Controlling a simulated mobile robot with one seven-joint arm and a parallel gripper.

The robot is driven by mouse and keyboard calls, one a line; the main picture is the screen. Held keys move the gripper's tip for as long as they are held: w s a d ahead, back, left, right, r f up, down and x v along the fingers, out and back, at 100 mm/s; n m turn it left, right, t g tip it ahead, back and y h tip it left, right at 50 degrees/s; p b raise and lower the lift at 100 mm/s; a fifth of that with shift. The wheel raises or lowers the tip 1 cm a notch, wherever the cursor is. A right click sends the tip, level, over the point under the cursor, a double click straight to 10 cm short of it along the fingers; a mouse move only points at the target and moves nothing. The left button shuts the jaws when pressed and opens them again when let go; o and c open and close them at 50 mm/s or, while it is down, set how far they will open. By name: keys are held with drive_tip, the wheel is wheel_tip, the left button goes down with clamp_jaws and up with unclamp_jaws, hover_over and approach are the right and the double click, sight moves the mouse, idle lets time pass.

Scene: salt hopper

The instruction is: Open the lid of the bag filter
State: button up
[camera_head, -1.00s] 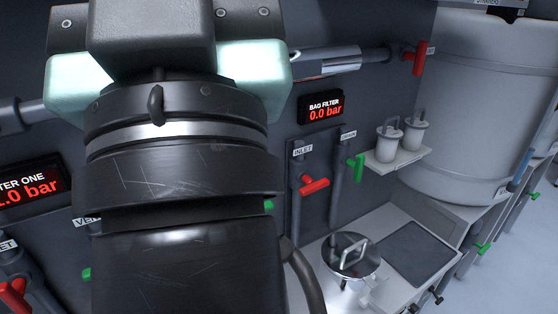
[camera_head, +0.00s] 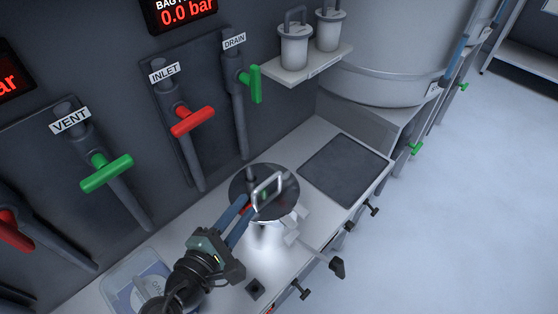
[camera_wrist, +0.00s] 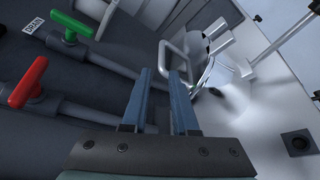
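The bag filter is a shiny metal vessel (camera_head: 265,238) on the bench, with a round lid (camera_head: 243,181) on top. The lid lies flat on the vessel and carries an upright loop handle (camera_head: 270,180). In the wrist view the handle (camera_wrist: 168,50) stands just beyond my fingertips. My gripper (camera_head: 247,203) has its two blue fingers beside the handle on its near-left side. In the wrist view a gap shows between the fingers (camera_wrist: 163,72), with nothing clearly held in it. Whether a fingertip touches the handle is hard to tell. A clamp with a dark-knobbed lever (camera_head: 335,266) shows at the vessel's front.
A red INLET valve handle (camera_head: 192,121) and green DRAIN handle (camera_head: 256,84) stand on the wall behind. A shelf (camera_head: 310,68) holds two white lidded canisters. A dark mat (camera_head: 345,170) lies bare right of the filter. A clear tub (camera_head: 135,277) stands at left.

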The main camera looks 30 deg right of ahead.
sight(269, 179)
drive_tip(key=x, duration=1.2)
drive_tip(key=shift+w+d+f, duration=0.1)
drive_tip(key=shift+d, duration=0.2)
clamp_jaws()
idle(0.9)
